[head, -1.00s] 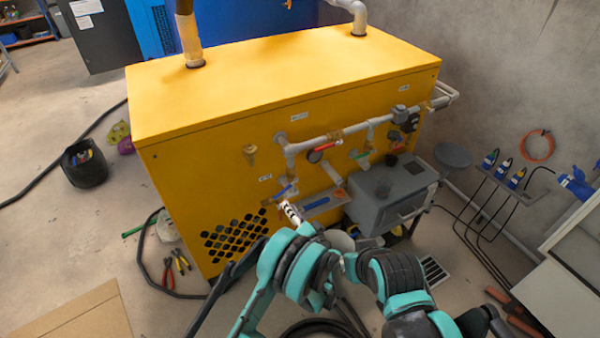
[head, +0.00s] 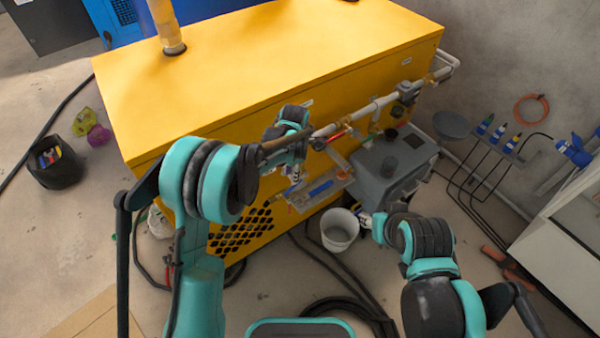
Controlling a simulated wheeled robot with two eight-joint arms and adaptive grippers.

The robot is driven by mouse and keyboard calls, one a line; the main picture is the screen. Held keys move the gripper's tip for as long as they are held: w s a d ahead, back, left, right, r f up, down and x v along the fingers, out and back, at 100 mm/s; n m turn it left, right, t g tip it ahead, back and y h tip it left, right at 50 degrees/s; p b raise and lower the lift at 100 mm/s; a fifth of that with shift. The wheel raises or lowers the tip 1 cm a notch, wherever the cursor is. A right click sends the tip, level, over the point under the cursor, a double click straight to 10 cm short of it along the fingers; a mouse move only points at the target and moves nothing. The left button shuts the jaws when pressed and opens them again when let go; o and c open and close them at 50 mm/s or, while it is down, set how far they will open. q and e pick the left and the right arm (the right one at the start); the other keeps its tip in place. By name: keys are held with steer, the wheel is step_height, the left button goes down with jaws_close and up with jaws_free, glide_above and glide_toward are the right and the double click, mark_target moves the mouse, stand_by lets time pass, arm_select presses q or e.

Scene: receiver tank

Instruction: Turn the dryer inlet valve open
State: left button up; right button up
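The yellow dryer cabinet (head: 270,60) carries pipework (head: 360,116) on its front face. A red valve handle (head: 337,136) shows on this pipework, partly behind my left arm. A blue handle or bar (head: 321,188) shows lower, by a grey tray. The labels are too small to read, so I cannot tell which valve is the dryer inlet. My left gripper (head: 294,177) points down close to the cabinet's front, left of the blue part. Its fingers are small and partly hidden; contact is unclear. My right gripper (head: 364,217) is low, beside the white bucket, its fingers unclear.
A grey box (head: 392,168) stands before the pipes at the right. A white bucket (head: 340,229) and dark hoses (head: 345,310) are on the floor in front. A black bucket (head: 55,163) stands at the left. Blue-capped bottles (head: 499,132) are by the right wall.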

mark_target(295, 187)
arm_select(q)
steer(key=shift+d+r+n, duration=0.3)
steer(key=shift+r+n, duration=0.05)
steer(key=shift+n, duration=0.15)
steer(key=shift+d+f+h, duration=0.15)
steer(key=shift+h, duration=0.15)
step_height(295, 187, down, 7)
steer(key=b, duration=0.3)
steer(key=shift+f, duration=0.2)
jaws_close()
